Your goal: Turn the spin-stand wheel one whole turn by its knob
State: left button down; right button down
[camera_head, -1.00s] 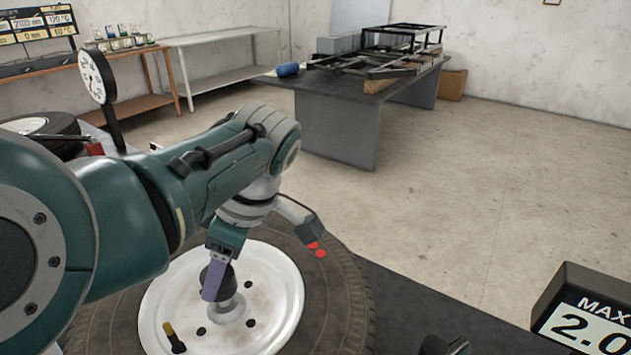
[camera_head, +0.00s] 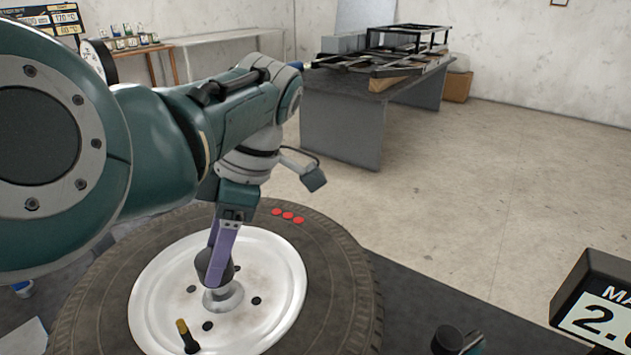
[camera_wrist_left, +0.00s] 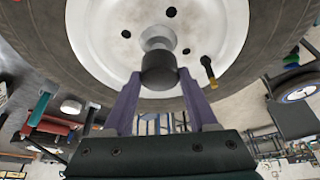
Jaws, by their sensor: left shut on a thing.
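The spin-stand wheel lies flat, with a dark tyre (camera_head: 335,262) and a white rim (camera_head: 160,290). Three red dots (camera_head: 288,216) mark the tyre on its far side. A dark knob (camera_head: 214,266) stands on a grey base at the rim's middle; it also shows in the left wrist view (camera_wrist_left: 159,72). My left gripper (camera_head: 217,270), with purple fingers, is shut on the knob, one finger on each side in the left wrist view (camera_wrist_left: 158,80). A valve with a yellow-brown cap (camera_head: 187,335) stands on the near part of the rim. My right gripper is not clearly visible.
A black display box (camera_head: 600,300) stands at the right edge. A grey table (camera_head: 345,115) with a black frame (camera_head: 400,55) is behind. The floor at the right is clear.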

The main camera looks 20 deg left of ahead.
pick_arm(q)
jog(key=shift+c, duration=0.9)
grip_release()
jog(key=shift+r, duration=0.1)
jog(key=b+v, duration=0.1)
jog(key=v, duration=0.8)
jog(key=shift+r, duration=0.35)
jog(key=shift+w+d, duration=0.1)
jog(key=shift+w, duration=0.05)
